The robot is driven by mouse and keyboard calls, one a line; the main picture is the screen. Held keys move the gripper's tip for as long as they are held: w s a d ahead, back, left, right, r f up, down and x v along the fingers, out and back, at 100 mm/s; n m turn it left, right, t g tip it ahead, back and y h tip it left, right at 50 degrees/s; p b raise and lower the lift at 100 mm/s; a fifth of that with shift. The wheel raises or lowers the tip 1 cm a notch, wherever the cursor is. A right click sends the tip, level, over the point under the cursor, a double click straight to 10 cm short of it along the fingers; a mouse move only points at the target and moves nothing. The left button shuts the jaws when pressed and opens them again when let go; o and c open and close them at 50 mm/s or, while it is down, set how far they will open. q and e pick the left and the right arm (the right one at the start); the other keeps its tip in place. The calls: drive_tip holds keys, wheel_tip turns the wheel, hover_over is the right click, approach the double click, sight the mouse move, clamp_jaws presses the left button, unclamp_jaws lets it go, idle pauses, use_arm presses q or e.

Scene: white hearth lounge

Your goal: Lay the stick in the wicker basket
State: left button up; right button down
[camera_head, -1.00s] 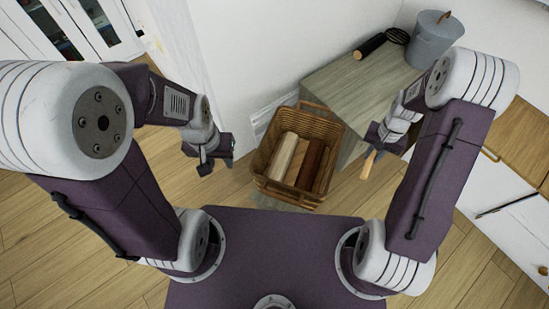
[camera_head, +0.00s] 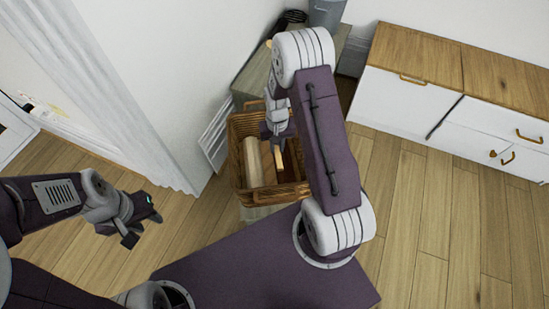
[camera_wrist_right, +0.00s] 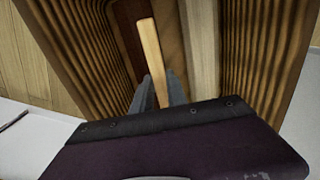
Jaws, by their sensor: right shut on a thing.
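The wicker basket (camera_head: 236,165) stands in front of my base, brown and open-topped, with pale and dark brown logs inside. My right gripper (camera_head: 277,143) is over the basket's opening, shut on the light wooden stick (camera_head: 279,160). In the right wrist view, the stick (camera_wrist_right: 150,48) juts from between the grey fingertips (camera_wrist_right: 157,92), with the basket's ribbed walls (camera_wrist_right: 82,50) on both sides. I cannot tell whether the stick touches the logs. My left gripper (camera_head: 145,222) hangs left of the basket, apart from it; its finger gap is unclear.
A grey-wood bench (camera_head: 253,76) stands behind the basket, with a grey bucket (camera_head: 326,12) on it. A white wall rises at the left behind the basket. A white cabinet with a wooden top (camera_head: 470,70) stands at the right. The floor at the right is clear.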

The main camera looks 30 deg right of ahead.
sight(277, 149)
drive_tip(key=shift+f, duration=0.2)
wheel_tip(277, 149, down, 4)
drive_tip(key=shift+r+b, duration=0.2)
drive_tip(key=shift+b, duration=0.75)
drive_tip(key=shift+f, duration=0.25)
drive_tip(key=c, duration=1.3)
unclamp_jaws()
